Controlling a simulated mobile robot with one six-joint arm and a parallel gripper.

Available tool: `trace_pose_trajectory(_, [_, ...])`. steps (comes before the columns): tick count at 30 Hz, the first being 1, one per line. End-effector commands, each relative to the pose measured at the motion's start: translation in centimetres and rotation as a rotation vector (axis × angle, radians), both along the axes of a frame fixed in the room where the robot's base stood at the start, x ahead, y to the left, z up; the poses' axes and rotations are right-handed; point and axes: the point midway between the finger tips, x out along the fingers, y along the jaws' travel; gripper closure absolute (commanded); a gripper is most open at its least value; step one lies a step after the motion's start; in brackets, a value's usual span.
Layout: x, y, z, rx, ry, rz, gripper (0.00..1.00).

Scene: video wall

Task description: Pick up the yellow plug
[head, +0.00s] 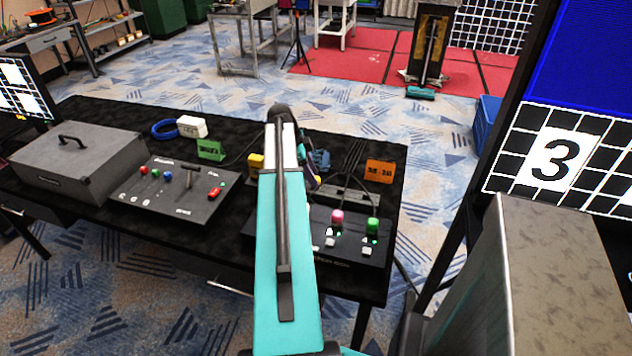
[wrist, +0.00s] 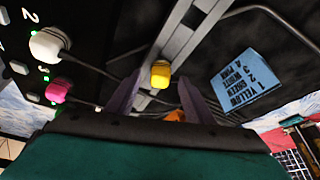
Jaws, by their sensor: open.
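The yellow plug (wrist: 160,73) shows in the wrist view, lying over a grey slotted rail (wrist: 183,38). My gripper (wrist: 160,80) is open, with its two purple fingers on either side of the plug in the picture; I cannot tell how far above it they are. In the head view my arm covers most of the gripper and the plug's area. A white plug (wrist: 46,44) and a pink plug (wrist: 58,90) sit in a black panel at the left of the wrist view. The pink plug (head: 337,217) and a green plug (head: 372,226) show in the head view.
A blue card (wrist: 246,83) lists yellow, green, white, pink. Dark cables run around the rail.

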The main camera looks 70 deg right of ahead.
Motion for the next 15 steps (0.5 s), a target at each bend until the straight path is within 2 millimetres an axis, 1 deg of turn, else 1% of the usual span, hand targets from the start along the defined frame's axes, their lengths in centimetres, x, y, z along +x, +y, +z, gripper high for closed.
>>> trace_pose_trajectory(6, [-0.7,-0.3,-1.8,0.000,0.000,0.000,0.52])
trace_pose_trajectory(10, [-0.9,-0.4,-2.3,-0.001,0.000,0.000,0.52])
trace_pose_trajectory(15, [-0.9,-0.4,-2.4,-0.001,0.000,0.000,0.52])
